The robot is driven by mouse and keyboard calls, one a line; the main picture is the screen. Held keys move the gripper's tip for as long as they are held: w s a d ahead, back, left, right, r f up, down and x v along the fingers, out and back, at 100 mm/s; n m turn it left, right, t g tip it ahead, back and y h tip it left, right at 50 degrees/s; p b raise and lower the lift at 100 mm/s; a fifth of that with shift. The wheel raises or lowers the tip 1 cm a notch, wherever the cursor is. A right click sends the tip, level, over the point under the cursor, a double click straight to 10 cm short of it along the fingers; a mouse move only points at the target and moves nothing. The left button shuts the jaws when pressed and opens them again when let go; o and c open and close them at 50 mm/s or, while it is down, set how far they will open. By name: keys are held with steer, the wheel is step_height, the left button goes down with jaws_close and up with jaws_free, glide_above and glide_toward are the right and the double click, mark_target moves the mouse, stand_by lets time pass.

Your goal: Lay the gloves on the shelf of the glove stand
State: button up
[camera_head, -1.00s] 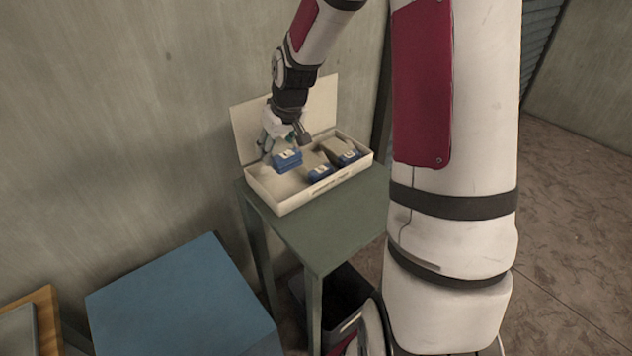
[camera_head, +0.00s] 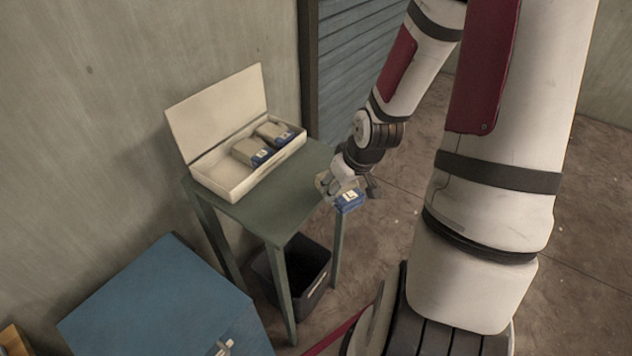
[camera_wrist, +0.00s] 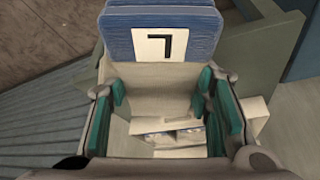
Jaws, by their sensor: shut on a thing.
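My gripper (camera_head: 345,186) is shut on a pair of gloves (camera_head: 350,201), a beige and blue bundle with a white label. It holds the bundle in the air by the right corner of the green table. In the wrist view, the gloves (camera_wrist: 165,30) show a blue end marked "L" at the top, and their beige part is between the green finger pads. Two similar bundles, one nearer (camera_head: 250,151) and one farther (camera_head: 274,133), lie in an open cream box. I cannot make out a glove stand or its shelf.
The cream box (camera_head: 235,189), lid up, stands on the green table (camera_head: 285,205) by the wall. A black bin (camera_head: 312,290) is under the table. A blue cabinet (camera_head: 160,305) stands at the lower left. Floor is open to the right.

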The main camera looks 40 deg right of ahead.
steer(key=b, duration=0.2)
glide_above(309, 168)
steer(key=s, duration=0.2)
steer(key=shift+w+f, duration=0.1)
steer(key=shift+f, duration=0.65)
steer(key=shift+f+p, duration=0.4)
steer(key=shift+f, duration=1.35)
steer(key=shift+f, duration=0.2)
steer(key=o, duration=1.1)
steer(key=shift+o, duration=0.2)
steer(key=shift+r, duration=0.1)
